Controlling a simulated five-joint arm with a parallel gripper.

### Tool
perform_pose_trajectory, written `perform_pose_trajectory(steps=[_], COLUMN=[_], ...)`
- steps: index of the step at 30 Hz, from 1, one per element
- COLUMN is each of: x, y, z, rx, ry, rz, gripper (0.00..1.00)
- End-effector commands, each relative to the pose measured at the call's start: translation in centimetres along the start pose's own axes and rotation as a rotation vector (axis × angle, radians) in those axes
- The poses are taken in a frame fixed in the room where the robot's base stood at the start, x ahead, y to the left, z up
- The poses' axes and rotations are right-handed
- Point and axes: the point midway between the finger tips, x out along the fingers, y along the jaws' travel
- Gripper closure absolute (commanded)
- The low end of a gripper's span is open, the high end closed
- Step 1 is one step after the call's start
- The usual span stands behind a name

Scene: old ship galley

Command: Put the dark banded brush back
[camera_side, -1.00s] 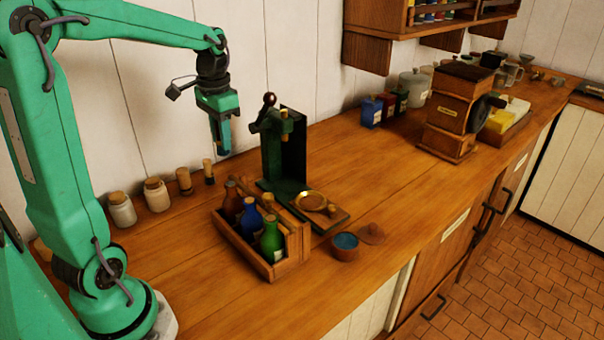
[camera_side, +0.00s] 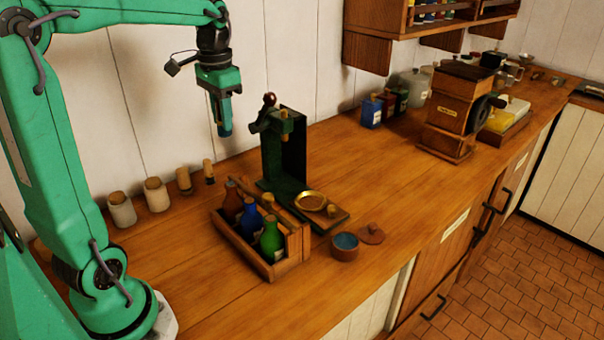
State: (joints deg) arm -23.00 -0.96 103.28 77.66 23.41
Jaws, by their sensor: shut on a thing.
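My gripper (camera_side: 224,128) points down in front of the white wall, above the back of the counter and to the left of the green press. It is shut on a small dark bluish thing (camera_side: 225,131), of which only a little shows at the fingertips. I cannot make out bands on it or tell if it is the dark banded brush. Against the wall below stand a dark upright piece with a pale wooden top (camera_side: 208,171) and a similar brown one (camera_side: 184,180). Neither touches my gripper.
Two corked jars (camera_side: 122,210) stand at the back left. A wooden crate of bottles (camera_side: 267,270), the green press (camera_side: 272,160) with a brass dish (camera_side: 311,201), and a blue-filled bowl (camera_side: 345,246) crowd the middle. The counter (camera_side: 390,185) is clear toward the grinder (camera_side: 455,112).

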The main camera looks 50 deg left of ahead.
Motion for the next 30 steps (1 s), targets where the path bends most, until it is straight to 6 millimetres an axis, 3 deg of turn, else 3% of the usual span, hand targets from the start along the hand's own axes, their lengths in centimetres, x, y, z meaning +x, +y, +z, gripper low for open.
perform_pose_trajectory(steps=[8, 16, 30], x=[0.1, 0.1, 0.1], y=[4.8, 11.0, 21.8], z=[-1.5, -2.3, -1.2], rx=[0.035, 0.071, 0.136], ry=[0.000, 0.001, 0.001], rz=[0.000, 0.000, 0.000], gripper=[0.97, 0.97, 0.97])
